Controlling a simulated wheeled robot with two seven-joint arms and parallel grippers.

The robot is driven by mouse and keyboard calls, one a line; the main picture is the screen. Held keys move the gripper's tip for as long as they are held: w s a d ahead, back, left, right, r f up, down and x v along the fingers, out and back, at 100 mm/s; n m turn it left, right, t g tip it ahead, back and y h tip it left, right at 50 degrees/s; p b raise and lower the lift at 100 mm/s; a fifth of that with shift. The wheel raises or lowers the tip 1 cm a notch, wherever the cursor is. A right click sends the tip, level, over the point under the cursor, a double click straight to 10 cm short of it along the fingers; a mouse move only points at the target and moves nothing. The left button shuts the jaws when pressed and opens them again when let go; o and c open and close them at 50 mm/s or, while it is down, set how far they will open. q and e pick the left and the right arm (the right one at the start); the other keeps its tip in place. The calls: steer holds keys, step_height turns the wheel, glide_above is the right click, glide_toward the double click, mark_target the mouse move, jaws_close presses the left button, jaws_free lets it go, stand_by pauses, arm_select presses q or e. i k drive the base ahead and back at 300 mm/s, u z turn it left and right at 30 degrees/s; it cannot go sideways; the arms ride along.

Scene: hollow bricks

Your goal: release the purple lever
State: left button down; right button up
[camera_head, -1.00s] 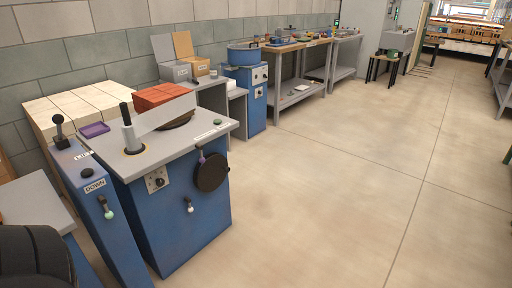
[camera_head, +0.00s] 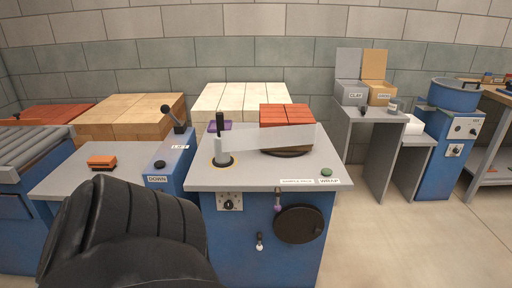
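The purple lever (camera_head: 278,206) is a short dark stem with a purple knob, hanging down on the front of the blue wrapping machine (camera_head: 240,250), just left of a round black disc (camera_head: 299,224). No gripper is near it or touching it. A black ribbed part of my own body fills the lower left. No fingertips show, so neither gripper is in view. Red bricks (camera_head: 286,120) sit on a dark turntable on the machine's grey top, with a clear film sheet stretched from the grey roll post (camera_head: 221,150) in front of them.
A narrow blue lift post (camera_head: 171,175) with a black lever and DOWN button stands left of the machine. A grey side table (camera_head: 75,182) holds an orange block (camera_head: 102,162). Pale bricks are stacked behind. Open floor (camera_head: 410,240) lies at right, before a grey table (camera_head: 375,118).

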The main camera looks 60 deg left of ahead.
mark_target(277, 207)
steer(key=u, duration=0.85)
steer(key=i, duration=0.8)
steer(key=u, duration=0.75)
